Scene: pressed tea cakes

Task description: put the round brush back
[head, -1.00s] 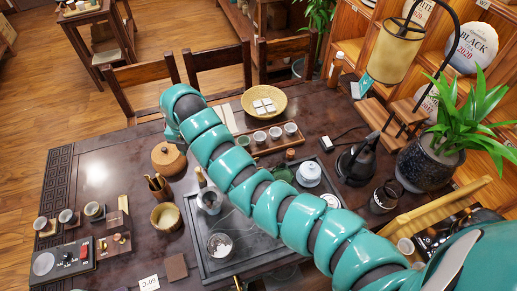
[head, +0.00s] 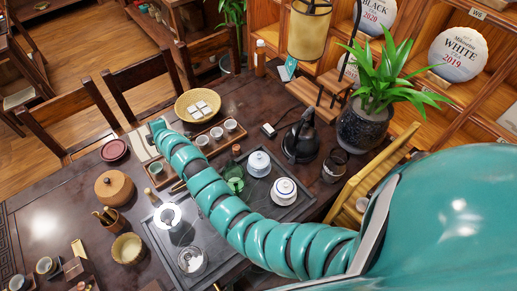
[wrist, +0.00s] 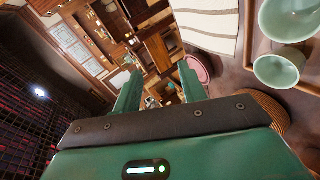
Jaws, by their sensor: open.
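I cannot make out the round brush for certain. In the head view my arm reaches over the table to the pale cloth by the cup tray; the fingers there are too small to make out.
A lidded wooden box (head: 113,190), a dark red dish (head: 114,149) and a yellow bowl (head: 128,248) stand left of my arm. A woven basket (head: 181,107) and a cup tray (head: 217,146) lie beyond. A kettle (head: 301,142) and a potted plant (head: 365,128) stand right.

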